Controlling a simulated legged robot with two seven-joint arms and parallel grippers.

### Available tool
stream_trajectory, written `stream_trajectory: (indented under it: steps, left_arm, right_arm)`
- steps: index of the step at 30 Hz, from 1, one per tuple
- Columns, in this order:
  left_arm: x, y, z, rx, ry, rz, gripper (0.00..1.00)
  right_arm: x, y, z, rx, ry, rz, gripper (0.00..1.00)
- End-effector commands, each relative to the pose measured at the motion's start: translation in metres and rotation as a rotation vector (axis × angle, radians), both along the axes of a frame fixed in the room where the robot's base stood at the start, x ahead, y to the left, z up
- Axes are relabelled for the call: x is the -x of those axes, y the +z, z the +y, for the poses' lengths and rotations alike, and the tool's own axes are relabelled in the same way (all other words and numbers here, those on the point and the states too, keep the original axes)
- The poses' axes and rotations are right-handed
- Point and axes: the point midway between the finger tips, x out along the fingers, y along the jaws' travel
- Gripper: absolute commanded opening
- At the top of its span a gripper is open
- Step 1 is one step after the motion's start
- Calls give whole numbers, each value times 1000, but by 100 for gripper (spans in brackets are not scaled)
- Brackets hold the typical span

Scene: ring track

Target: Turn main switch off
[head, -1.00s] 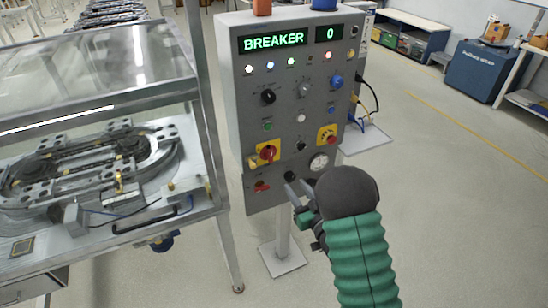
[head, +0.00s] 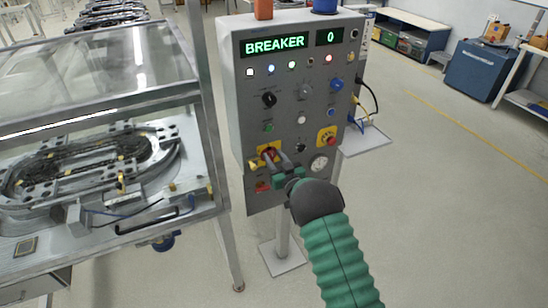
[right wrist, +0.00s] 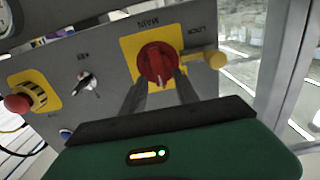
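The main switch is a red rotary knob (right wrist: 157,63) on a yellow plate marked MAIN (right wrist: 130,46), on the grey control panel (head: 240,110). In the head view the red knob (head: 268,152) is partly hidden by my right gripper (head: 277,160). In the right wrist view its two fingers (right wrist: 157,88) are apart, with tips at the lower left and lower right of the knob. I cannot tell whether they touch it. A yellow LOCK tab (right wrist: 216,60) sits beside the knob. The panel display (head: 288,42) reads BREAKER 0. My left gripper is not in view.
A red emergency button on yellow (head: 328,137), a gauge (head: 318,163) and several small knobs and lights are close by on the panel. A glass-covered ring track machine (head: 215,190) stands left of it. The floor to the right (head: 440,200) is clear.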

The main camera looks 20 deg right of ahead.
Motion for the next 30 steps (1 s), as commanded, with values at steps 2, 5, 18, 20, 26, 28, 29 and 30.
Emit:
stream_trajectory:
  steps: [2, 5, 18, 20, 26, 28, 29, 30]
  left_arm:
    - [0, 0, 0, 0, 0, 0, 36]
    - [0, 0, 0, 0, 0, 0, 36]
    - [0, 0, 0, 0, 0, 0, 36]
    - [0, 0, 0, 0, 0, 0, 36]
    - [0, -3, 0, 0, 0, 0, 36]
    - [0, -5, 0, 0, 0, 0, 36]
    - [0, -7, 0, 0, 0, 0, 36]
    - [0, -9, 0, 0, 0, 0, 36]
  right_arm:
    - [0, 0, 0, 0, 0, 0, 36]
    - [0, 0, 0, 0, 0, 0, 35]
    - [0, 0, 0, 0, 0, 0, 0]
    - [0, 0, 0, 0, 0, 0, 0]
    - [1, -1, 0, 16, 0, 0, 0]
    - [1, -2, 1, 35, 0, 0, 0]
    - [1, -2, 1, 45, 0, 0, 0]
    - [0, -2, 2, 60, 1, 0, 0]
